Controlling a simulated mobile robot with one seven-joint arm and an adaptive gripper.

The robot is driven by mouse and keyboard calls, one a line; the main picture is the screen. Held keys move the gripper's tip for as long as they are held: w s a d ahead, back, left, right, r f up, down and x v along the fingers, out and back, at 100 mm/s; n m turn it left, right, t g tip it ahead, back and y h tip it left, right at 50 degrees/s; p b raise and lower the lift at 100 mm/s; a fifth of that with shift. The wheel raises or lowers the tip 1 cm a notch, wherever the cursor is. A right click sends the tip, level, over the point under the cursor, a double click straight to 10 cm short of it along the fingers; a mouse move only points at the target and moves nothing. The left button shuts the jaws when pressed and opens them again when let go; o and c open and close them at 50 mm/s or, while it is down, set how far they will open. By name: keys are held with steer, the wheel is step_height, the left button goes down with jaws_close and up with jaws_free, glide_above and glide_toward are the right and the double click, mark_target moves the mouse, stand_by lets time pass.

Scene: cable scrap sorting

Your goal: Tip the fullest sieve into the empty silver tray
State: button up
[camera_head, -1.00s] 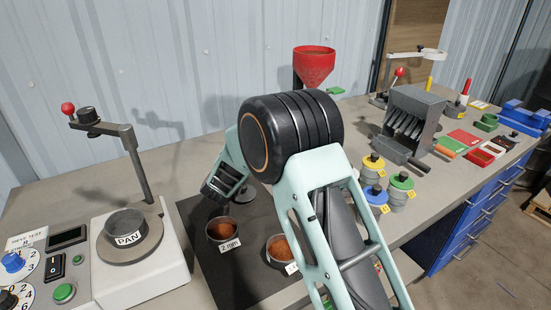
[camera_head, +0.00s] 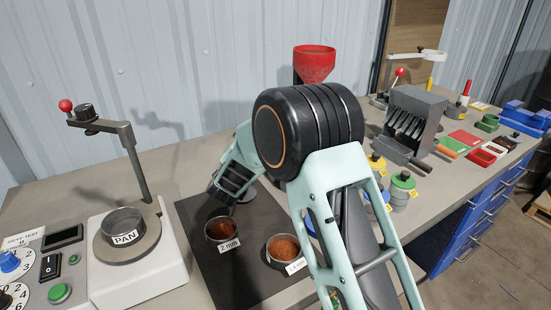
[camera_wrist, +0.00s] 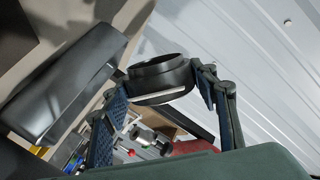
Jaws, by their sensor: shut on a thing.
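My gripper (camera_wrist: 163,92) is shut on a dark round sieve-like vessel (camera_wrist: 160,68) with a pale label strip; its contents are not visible. In the head view the gripper and held vessel are mostly hidden behind my arm. A sieve labelled 2 mm (camera_head: 221,241) stands on the dark mat with reddish-brown grains in it. A second sieve (camera_head: 278,263), its label partly hidden, stands right of it and also holds reddish-brown grains. I cannot make out an empty silver tray.
A pan labelled PAN (camera_head: 124,228) sits on the white shaker (camera_head: 140,281) at left, beside an upright post. A red funnel (camera_head: 314,65) stands behind. Weight-like canisters (camera_head: 402,187), a grey riffle box (camera_head: 415,112) and small coloured trays (camera_head: 481,158) are at right.

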steer(key=shift+s+d+r+m+b, duration=0.15)
steer(key=shift+d+m+b, duration=0.1)
steer(key=shift+m+b, duration=0.25)
steer(key=shift+w+d+r+m+b, duration=0.1)
steer(key=shift+d+r+m+b, duration=0.1)
steer(key=shift+m+b, duration=0.25)
stand_by(0.4)
steer(key=shift+s+d+r+m+t+y+b, duration=0.1)
steer(key=shift+d+r+m+t+y+b, duration=0.15)
steer(key=shift+m+b, duration=0.65)
steer(key=shift+s+d+r+m+t+y+b, duration=0.15)
steer(key=shift+d+r+m+b, duration=0.2)
steer(key=shift+m, duration=0.9)
stand_by(0.8)
steer(key=shift+d+m+b, duration=0.7)
steer(key=shift+m+b, duration=0.1)
steer(key=shift+b, duration=1.55)
steer(key=shift+s+d+r+m+t+b, duration=0.1)
steer(key=shift+d+m+t+b, duration=0.15)
steer(key=shift+m+b, duration=1.15)
steer(key=shift+s+d+m+t+b, duration=0.15)
steer(key=shift+d+m+b, duration=0.15)
steer(key=shift+b, duration=2.15)
steer(key=shift+r+m+b, duration=0.3)
steer(key=shift+b, duration=0.25)
